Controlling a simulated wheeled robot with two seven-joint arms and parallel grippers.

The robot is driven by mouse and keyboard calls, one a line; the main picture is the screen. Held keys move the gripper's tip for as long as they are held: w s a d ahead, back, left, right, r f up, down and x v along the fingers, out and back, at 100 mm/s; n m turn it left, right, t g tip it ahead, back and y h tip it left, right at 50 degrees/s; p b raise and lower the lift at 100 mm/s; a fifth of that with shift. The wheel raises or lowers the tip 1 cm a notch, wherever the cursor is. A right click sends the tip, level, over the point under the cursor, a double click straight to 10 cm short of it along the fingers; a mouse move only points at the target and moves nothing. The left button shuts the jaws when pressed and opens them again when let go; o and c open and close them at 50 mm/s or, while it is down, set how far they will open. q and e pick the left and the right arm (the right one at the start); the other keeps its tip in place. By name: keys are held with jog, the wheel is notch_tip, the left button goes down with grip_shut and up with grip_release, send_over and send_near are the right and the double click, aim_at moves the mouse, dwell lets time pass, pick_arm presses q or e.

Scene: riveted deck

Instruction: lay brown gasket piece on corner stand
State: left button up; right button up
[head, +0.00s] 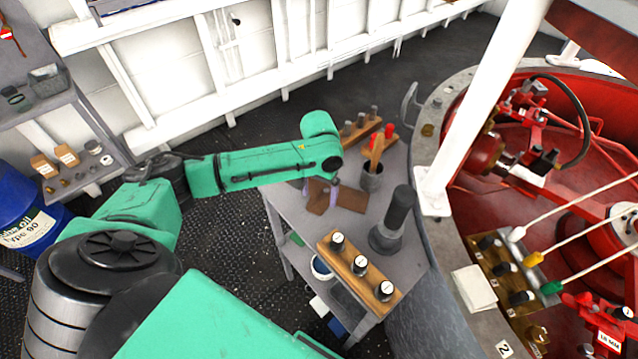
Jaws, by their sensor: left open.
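The brown gasket piece (349,197) appears to lie on the grey stand (298,222), near its back left part. It looks flat and angular, and part of it is hidden behind my left gripper. My left gripper (321,196) points down from the end of the green arm, right over the brown piece. Its fingers are apart. Whether they touch the piece is too small to tell. My right gripper is out of view.
The stand also carries a wooden block with black knobs (342,261), a dark grey cylinder (392,226), a cup with a wooden handle (372,181) and a peg rack (355,131). A white post (490,100) and red machinery stand to the right.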

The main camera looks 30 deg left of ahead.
aim_at(319, 202)
pick_arm(q)
notch_tip(319, 202, up, 11)
jog(key=b, duration=0.1)
dwell(0.4)
